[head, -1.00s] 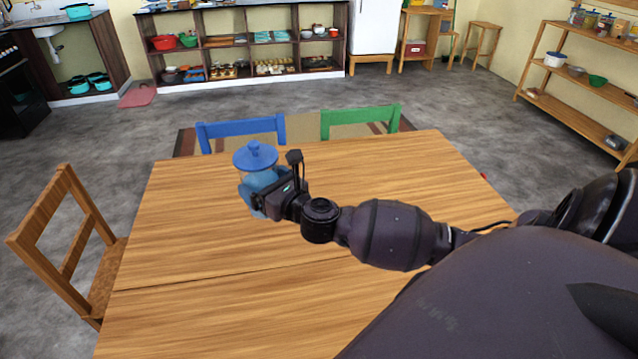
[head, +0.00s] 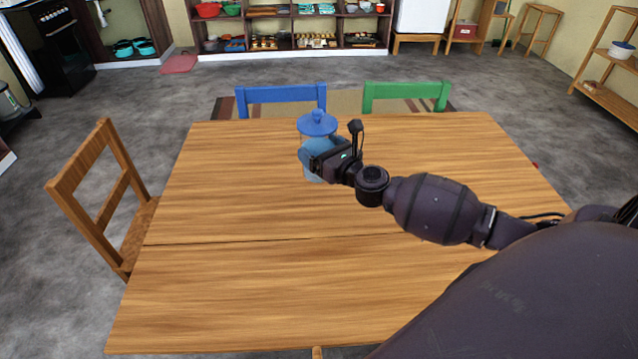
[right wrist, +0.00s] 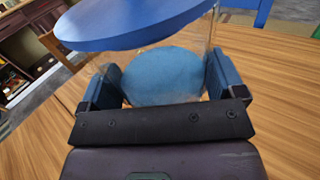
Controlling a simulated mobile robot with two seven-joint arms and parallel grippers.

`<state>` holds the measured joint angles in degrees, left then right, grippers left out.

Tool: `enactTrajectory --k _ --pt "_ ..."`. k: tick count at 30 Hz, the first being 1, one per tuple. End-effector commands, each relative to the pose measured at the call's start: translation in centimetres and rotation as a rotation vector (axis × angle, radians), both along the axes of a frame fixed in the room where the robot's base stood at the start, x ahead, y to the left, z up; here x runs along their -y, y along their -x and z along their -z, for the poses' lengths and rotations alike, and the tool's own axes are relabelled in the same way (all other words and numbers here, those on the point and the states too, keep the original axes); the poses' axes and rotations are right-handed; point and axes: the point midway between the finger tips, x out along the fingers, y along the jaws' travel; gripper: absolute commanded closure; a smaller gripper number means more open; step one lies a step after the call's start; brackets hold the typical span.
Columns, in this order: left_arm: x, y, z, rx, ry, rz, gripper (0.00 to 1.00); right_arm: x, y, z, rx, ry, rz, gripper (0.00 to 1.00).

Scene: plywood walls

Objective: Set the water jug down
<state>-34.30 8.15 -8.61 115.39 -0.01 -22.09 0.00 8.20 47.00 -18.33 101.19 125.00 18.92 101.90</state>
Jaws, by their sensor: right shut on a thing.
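The water jug (head: 317,124) has a blue lid and a clear body with blue inside. It is upright over the far middle of the wooden table (head: 230,290). My right gripper (head: 312,160) is shut on the jug's body from the near right side. In the right wrist view the jug (right wrist: 165,75) sits between the two blue fingers of the gripper (right wrist: 165,85), below its wide lid. The gripper hides part of the jug's base, so I cannot tell whether it touches the table. My left gripper is not in view.
A blue chair (head: 282,95) and a green chair (head: 405,92) stand at the table's far edge. A wooden chair (head: 105,200) stands at the left. The tabletop around the jug is bare. Shelves (head: 290,30) stand along the far wall.

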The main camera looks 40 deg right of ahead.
Motion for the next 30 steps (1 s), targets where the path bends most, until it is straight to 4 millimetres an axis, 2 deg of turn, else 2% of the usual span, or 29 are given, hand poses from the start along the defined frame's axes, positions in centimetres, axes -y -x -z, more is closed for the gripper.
enactTrajectory --k 1,7,16,24,30 --pt "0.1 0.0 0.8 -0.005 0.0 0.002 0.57 0.0 0.0 1.8 -0.006 0.0 0.002 0.54" --pt "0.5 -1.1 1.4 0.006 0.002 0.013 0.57 0.0 0.0 4.9 -0.005 0.001 0.001 0.54" --pt "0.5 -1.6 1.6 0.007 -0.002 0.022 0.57 0.0 -0.1 6.0 0.003 0.001 0.0 0.54" --pt "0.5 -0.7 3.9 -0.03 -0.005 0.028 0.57 0.0 0.0 9.5 -0.004 0.001 0.0 0.54" --pt "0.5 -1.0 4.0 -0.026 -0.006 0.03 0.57 0.0 -0.1 9.9 0.003 0.0 0.0 0.54"
